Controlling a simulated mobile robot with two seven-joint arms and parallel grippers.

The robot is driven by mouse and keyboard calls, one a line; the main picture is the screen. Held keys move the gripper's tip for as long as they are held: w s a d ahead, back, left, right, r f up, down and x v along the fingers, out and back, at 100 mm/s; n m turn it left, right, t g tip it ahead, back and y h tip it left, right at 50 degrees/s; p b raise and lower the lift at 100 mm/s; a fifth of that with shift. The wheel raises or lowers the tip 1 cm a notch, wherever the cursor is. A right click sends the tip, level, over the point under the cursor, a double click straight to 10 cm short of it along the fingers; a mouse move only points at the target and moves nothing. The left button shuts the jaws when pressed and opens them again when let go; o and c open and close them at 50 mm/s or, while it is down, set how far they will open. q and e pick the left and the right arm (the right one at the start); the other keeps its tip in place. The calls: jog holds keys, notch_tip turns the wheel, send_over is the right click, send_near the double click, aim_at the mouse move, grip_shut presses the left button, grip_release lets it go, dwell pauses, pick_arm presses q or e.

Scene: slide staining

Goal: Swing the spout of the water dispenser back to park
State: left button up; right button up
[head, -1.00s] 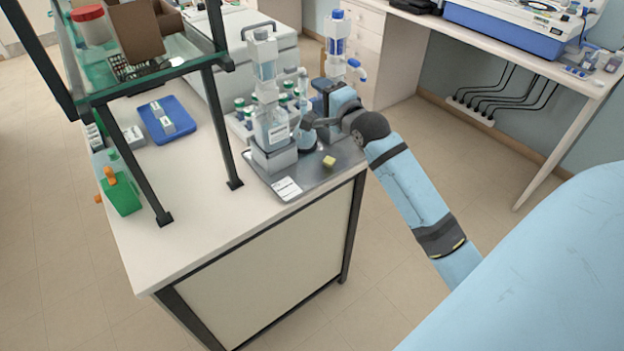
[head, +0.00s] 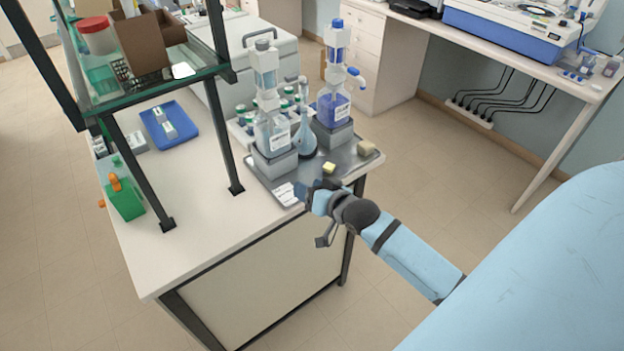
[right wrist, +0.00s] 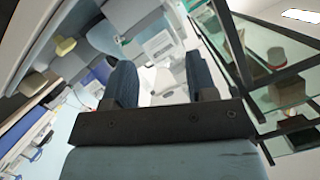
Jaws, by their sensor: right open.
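Two bottle-top dispensers stand on a metal tray (head: 262,180). The left dispenser (head: 272,125) has a grey cap and pale liquid; I cannot make out its spout. The right dispenser (head: 333,105) has a blue cap, blue liquid and a blue-tipped spout (head: 356,76) pointing right. Their labels are too small to read, so I cannot tell which holds water. My right gripper (head: 315,194) is at the tray's front edge, apart from both dispensers. In the right wrist view, its two fingers (right wrist: 161,85) are spread with nothing between them. My left gripper is not in view.
A round flask (head: 305,143) stands between the dispensers. Capped bottles stand behind. A glass shelf (head: 150,88) on dark posts rises at the left.

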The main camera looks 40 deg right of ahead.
jog(key=s+a+f+n+g+p, duration=0.1)
jog(key=s+a+f+n, duration=0.4)
jog(key=s+f+n, duration=0.1)
jog(key=shift+s+a+n+g+y, duration=0.2)
jog(key=shift+s+n+g+y, duration=0.2)
jog(key=shift+s+n, duration=0.3)
jog(key=shift+s, duration=0.1)
